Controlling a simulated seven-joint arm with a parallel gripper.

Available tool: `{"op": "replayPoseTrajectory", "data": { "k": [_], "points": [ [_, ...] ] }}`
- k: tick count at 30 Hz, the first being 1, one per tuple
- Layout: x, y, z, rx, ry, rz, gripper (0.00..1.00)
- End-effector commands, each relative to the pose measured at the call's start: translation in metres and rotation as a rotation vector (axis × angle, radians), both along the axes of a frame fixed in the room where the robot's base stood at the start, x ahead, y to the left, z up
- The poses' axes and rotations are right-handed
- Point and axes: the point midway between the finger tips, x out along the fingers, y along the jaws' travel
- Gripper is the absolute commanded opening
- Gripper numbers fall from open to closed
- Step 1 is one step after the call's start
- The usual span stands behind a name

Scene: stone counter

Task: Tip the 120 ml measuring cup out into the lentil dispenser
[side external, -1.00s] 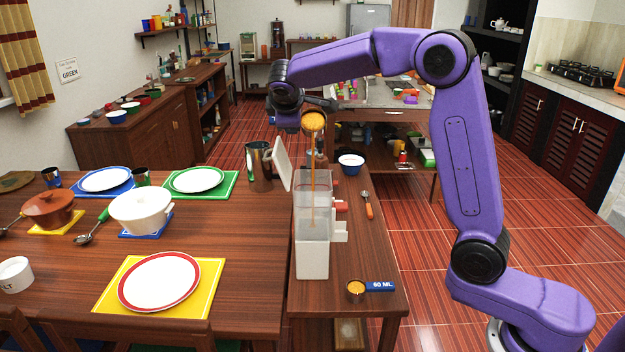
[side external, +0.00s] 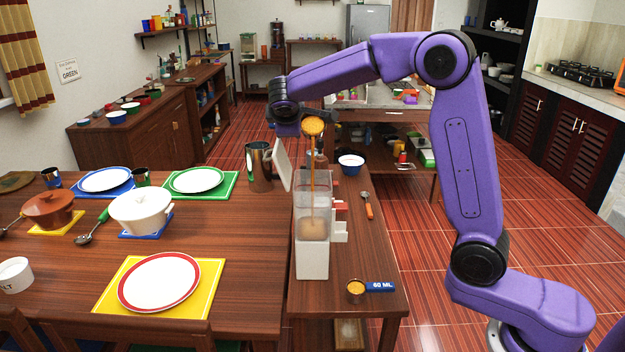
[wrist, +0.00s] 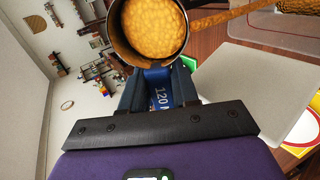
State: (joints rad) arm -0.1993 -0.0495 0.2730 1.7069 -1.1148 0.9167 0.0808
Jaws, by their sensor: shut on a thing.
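The 120 ml measuring cup (side external: 313,127) is tilted above the dispenser, and an orange stream of lentils falls from it. In the wrist view the cup (wrist: 151,52) has a metal rim, orange lentils inside and a blue handle (wrist: 160,88) with "120" on it. My gripper (wrist: 160,90) is shut on that handle; in the side view my gripper (side external: 300,122) is above the far end of the dispenser. The lentil dispenser (side external: 313,258) is a clear box on a white base with its lid (side external: 283,165) swung open to the left. Some lentils (side external: 313,227) are inside it.
A 60 ml cup (side external: 356,288) with orange contents lies on the counter at the front. A spoon (side external: 367,205) and a blue-white bowl (side external: 351,163) are right of the dispenser.

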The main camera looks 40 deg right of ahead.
Motion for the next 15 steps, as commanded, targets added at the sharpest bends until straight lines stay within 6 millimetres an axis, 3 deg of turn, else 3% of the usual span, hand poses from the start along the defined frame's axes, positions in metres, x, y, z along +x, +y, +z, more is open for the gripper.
{"op": "replayPoseTrajectory", "data": {
  "k": [15],
  "points": [
    [-0.0008, 0.0012, 0.0015, -0.041, -0.041, 0.002, 0.0]
  ]
}}
